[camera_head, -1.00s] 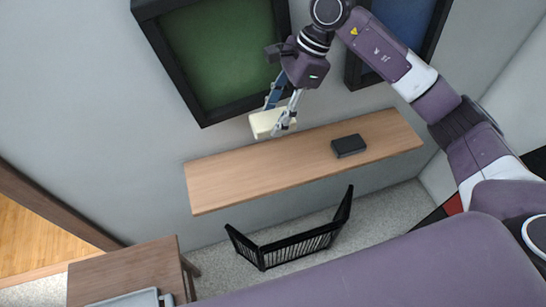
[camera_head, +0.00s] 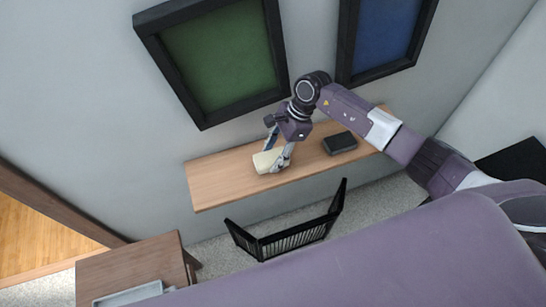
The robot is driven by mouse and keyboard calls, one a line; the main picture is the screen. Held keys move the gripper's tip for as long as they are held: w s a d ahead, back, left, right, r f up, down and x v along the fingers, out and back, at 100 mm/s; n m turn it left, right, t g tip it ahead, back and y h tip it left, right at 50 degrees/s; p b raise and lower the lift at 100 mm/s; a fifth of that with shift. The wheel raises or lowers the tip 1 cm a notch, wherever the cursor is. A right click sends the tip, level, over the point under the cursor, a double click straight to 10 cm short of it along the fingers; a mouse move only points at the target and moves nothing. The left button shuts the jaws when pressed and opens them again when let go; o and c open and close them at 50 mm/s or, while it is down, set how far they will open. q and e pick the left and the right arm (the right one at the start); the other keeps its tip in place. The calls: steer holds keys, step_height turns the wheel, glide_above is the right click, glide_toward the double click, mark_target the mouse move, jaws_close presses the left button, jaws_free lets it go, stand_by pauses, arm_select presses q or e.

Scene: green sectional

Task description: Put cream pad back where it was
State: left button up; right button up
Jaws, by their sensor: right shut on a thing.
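The cream pad (camera_head: 265,162) is a pale block at the middle of the wooden wall shelf (camera_head: 218,184). My right gripper (camera_head: 278,157) comes down from above and is shut on the pad, with a finger on its right side. The pad is at the shelf's surface; I cannot tell whether it touches the wood. My left gripper is not in view.
A dark box (camera_head: 340,143) lies on the shelf to the right of the gripper. A black slatted rack (camera_head: 290,240) stands on the floor below. Framed green (camera_head: 220,55) and blue (camera_head: 385,35) panels hang above. The shelf's left part is clear. A wooden table (camera_head: 130,268) with a grey tray (camera_head: 130,294) stands at lower left.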

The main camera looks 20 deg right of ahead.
step_height(320, 180, down, 2)
steer(key=shift+f, duration=0.25)
steer(key=o, duration=1)
